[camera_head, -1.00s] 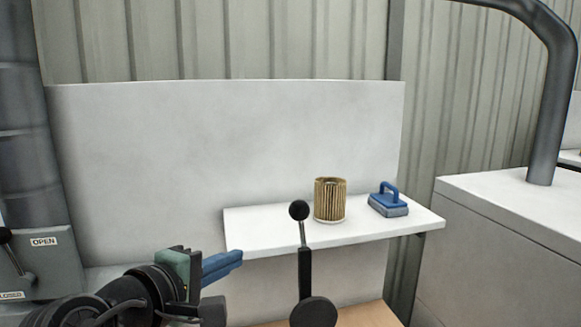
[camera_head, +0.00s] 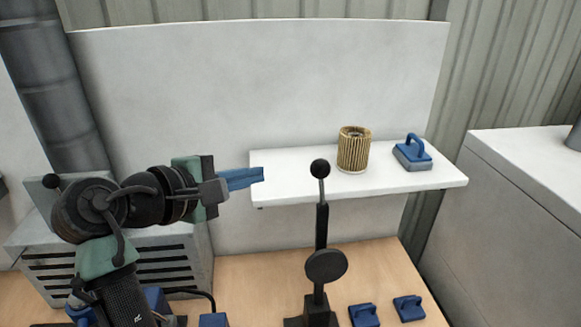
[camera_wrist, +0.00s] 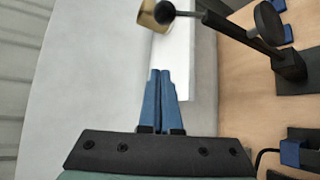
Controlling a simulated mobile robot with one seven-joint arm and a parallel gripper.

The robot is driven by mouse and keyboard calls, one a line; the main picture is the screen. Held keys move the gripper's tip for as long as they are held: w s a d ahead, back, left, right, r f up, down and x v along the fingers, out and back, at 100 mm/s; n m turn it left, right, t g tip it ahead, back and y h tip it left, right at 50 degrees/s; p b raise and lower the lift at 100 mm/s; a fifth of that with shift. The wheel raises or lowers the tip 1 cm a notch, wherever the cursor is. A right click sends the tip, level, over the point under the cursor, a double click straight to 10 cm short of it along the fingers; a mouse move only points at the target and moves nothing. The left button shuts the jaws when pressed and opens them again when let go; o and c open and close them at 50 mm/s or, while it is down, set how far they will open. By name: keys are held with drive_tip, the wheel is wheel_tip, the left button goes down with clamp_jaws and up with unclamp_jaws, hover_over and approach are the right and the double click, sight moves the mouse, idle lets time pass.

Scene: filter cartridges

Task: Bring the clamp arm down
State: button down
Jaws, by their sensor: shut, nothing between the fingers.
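The clamp arm (camera_head: 321,225) is a black lever with a round black ball knob (camera_head: 319,168) on top. It stands raised, close to upright, above a black base (camera_head: 317,312) on the wooden bench, with a dark round disc (camera_head: 326,266) at its lower part. My gripper (camera_head: 263,174) has blue fingers, shut and empty, pointing right. It is to the left of the knob at about the same picture height, apart from it. In the wrist view the fingers (camera_wrist: 159,75) are together, and the knob (camera_wrist: 164,12) is beyond their tips.
Blue-handled pieces (camera_head: 409,307) lie on the wooden bench (camera_head: 255,275) right of the clamp. A grey vented box (camera_head: 150,270) stands below my arm.

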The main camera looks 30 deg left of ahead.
drive_tip(key=w+d+f+p, duration=0.1)
drive_tip(key=w+d+p, duration=0.3)
drive_tip(key=w, duration=0.3)
drive_tip(key=shift+w+d+f+p, duration=0.3)
drive_tip(key=shift+d+f+p, duration=0.05)
drive_tip(key=shift+d, duration=0.35)
drive_tip(key=shift+s, duration=0.1)
